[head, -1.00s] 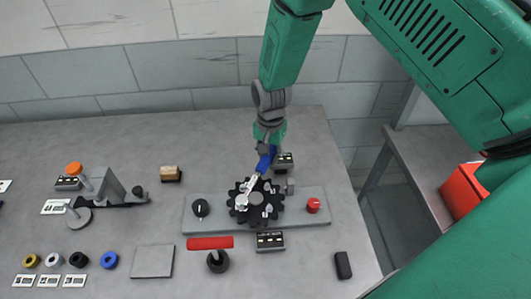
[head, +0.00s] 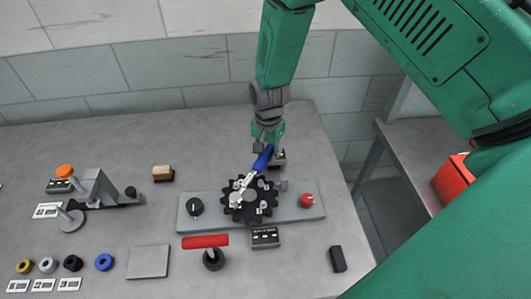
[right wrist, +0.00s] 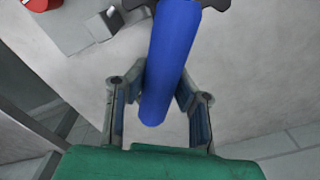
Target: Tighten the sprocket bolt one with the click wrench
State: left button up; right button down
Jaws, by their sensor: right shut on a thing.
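The click wrench (head: 263,158) has a blue handle and a silver head. My right gripper (head: 266,138) is shut on the end of its handle. The blue handle also fills the middle of the right wrist view (right wrist: 172,55), between the two fingers (right wrist: 162,100). The wrench head lies over the left part of the black sprocket (head: 262,208), at one of its bolts. I cannot tell whether the head is seated on that bolt, or which number it is. The sprocket sits on a grey base plate (head: 290,208). My left gripper is not in view.
A red knob (head: 307,200) and a black knob (head: 195,206) flank the sprocket. A red-handled tool (head: 205,241) and a labelled black block (head: 265,237) stand in front. Coloured rings and a grey bracket (head: 97,187) are at left. A grey pad (head: 148,262) lies front left.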

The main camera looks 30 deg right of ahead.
jog(key=shift+s+d+m, duration=0.4)
jog(key=shift+s+m, duration=0.2)
jog(key=shift+s, duration=0.05)
jog(key=shift+s+d+m, duration=0.25)
jog(key=shift+s+m, duration=0.35)
jog(key=shift+s, duration=0.15)
jog(key=shift+s+d+m, duration=0.25)
jog(key=shift+s+m, duration=0.25)
jog(key=shift+s, duration=0.3)
jog(key=shift+s+d+m, duration=0.1)
jog(key=shift+s+m, duration=0.5)
jog(key=shift+s, duration=0.2)
